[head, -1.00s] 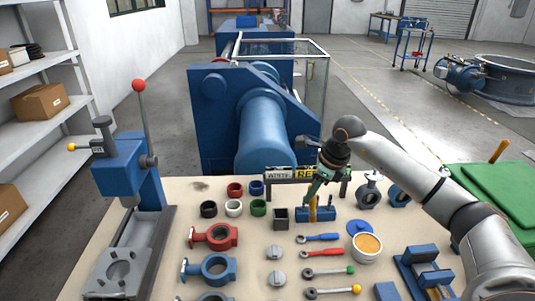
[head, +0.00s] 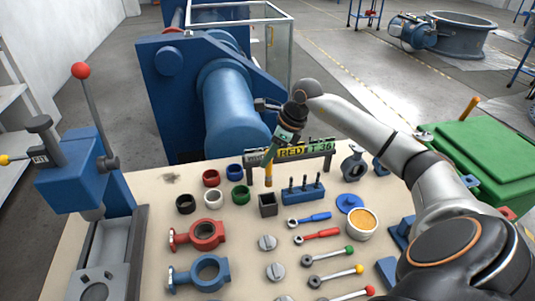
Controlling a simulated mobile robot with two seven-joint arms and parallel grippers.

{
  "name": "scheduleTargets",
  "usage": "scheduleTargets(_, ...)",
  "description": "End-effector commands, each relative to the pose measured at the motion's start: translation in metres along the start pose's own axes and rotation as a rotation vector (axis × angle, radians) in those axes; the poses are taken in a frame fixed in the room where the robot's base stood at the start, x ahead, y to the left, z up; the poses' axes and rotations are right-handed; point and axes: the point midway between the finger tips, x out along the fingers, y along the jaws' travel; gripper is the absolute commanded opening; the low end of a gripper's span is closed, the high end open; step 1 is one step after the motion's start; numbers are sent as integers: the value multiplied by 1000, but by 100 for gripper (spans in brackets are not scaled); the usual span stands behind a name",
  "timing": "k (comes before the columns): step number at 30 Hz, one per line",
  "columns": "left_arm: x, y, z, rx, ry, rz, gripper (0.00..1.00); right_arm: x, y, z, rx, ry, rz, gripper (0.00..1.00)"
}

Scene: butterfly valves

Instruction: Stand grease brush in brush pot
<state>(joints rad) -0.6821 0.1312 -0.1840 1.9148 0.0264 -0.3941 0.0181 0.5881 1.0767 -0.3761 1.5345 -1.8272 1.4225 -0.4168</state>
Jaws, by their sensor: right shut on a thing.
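My right gripper (head: 272,150) is shut on the grease brush (head: 268,172), a slim yellow-orange stick that hangs roughly upright below the fingers. The brush pot (head: 268,207) is a small dark square pot, open at the top, standing on the table. The brush's lower end shows just above the pot's opening in the head view; whether it is right over the opening in depth I cannot tell. My left gripper is not in view.
A blue rack (head: 304,193) with several dark pegs stands close right of the pot. A green ring (head: 241,195) lies close left. A sign (head: 305,151) stands behind. A tub of orange grease (head: 362,222) and several wrenches lie to the right and front.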

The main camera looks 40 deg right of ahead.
Motion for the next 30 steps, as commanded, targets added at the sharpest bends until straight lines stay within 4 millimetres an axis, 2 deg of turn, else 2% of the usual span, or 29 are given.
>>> scheduleTargets(3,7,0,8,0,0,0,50,12,0,-5,0,0,1,0)
scheduleTargets(30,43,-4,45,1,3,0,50,77,0,-34,1,0,-1,0)
